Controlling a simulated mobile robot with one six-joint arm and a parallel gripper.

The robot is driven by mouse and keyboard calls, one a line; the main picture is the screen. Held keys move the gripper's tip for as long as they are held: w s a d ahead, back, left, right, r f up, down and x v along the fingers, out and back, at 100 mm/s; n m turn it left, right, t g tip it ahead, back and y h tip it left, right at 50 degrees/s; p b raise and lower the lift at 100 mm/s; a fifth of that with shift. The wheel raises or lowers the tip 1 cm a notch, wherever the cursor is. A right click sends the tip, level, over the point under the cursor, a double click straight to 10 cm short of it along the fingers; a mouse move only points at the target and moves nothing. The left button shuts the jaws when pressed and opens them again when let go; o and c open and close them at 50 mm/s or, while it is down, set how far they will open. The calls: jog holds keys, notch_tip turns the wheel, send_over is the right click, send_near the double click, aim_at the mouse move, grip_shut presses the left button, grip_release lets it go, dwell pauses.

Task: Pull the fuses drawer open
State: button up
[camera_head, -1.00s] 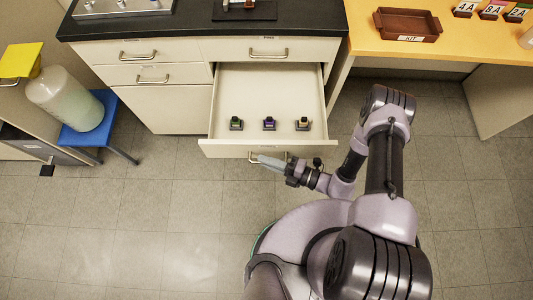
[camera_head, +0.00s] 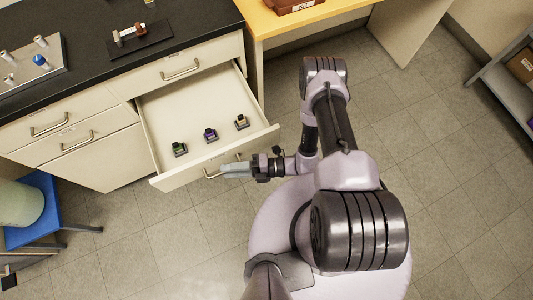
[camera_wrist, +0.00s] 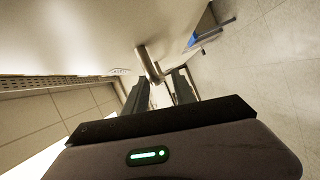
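The fuses drawer (camera_head: 160,112) stands well open, with three small fuse-like pieces (camera_head: 210,135) inside: one green, one purple and one pale on top. Its front carries a metal handle (camera_head: 212,175), which also shows in the wrist view (camera_wrist: 148,62). My gripper (camera_head: 226,170) is just outside the drawer front at this handle. In the wrist view its two fingers (camera_wrist: 160,88) are apart, with the handle at or just beyond their tips; I cannot tell if one finger touches it. No grip on the handle shows.
Shut drawers with handles (camera_head: 180,70) sit above and left of the open one. The black worktop (camera_head: 80,50) holds a stand with a small device (camera_head: 130,36). A blue stool (camera_head: 48,208) with a pale container is at left. A yellow table (camera_head: 345,8) is behind.

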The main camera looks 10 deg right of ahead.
jog(key=s+d+r+p, duration=0.1)
jog(key=s+d, duration=0.1)
jog(key=d, duration=1.2)
jog(key=shift+d+p, duration=0.4)
jog(key=shift+r, duration=0.2)
